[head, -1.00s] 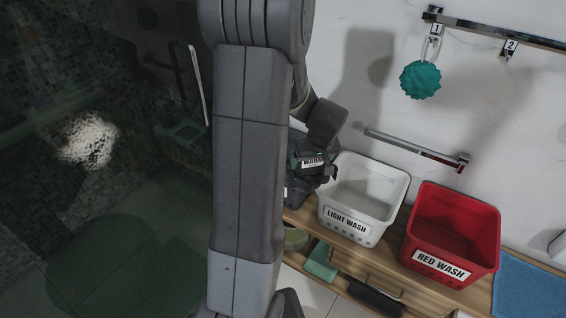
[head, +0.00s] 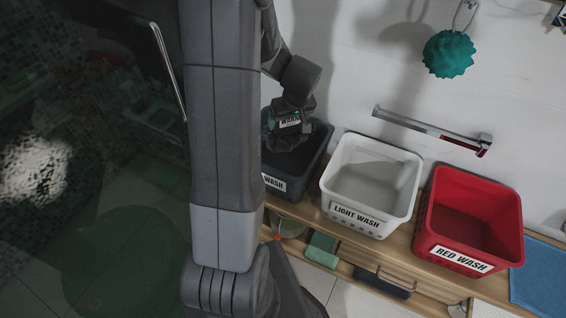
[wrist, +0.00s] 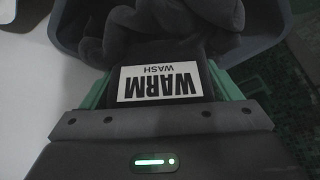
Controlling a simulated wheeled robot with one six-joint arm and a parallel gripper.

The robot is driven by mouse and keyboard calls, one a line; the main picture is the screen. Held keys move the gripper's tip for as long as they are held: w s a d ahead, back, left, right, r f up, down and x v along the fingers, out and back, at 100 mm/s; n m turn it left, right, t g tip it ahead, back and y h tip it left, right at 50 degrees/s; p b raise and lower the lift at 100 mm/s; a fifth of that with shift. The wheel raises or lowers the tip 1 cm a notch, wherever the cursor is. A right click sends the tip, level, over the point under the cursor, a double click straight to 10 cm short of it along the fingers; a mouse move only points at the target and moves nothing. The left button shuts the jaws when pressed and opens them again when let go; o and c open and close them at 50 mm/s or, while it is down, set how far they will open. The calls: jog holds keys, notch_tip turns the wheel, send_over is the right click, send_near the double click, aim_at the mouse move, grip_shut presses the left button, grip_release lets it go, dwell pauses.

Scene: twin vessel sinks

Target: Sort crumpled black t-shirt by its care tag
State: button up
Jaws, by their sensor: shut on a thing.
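My gripper (head: 288,118) is shut on the crumpled black t-shirt (wrist: 160,28). The t-shirt's white care tag (wrist: 157,82) reads WARM WASH, upside down in the wrist view, between the green-edged fingers. In the head view the tag (head: 289,122) is also visible, over a dark grey bin (head: 321,145). That bin's label (head: 274,183) shows only WASH; my arm covers the rest. The dark t-shirt is hard to tell from the gripper and the bin's inside there. Grey bin rim (wrist: 264,48) shows around the cloth in the wrist view.
A white LIGHT WASH bin (head: 402,190) and a red RED WASH bin (head: 428,220) stand to the right on a wooden counter. A teal sponge (head: 448,53) hangs above, and a metal bar (head: 425,127) is on the wall. A blue towel (head: 540,278) lies at far right.

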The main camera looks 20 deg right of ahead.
jog(key=shift+f+b, duration=0.35)
jog(key=shift+f, duration=0.9)
jog(key=o, duration=0.9)
jog(key=shift+o, duration=0.2)
jog(key=v, duration=1.4)
jog(key=shift+f, duration=0.15)
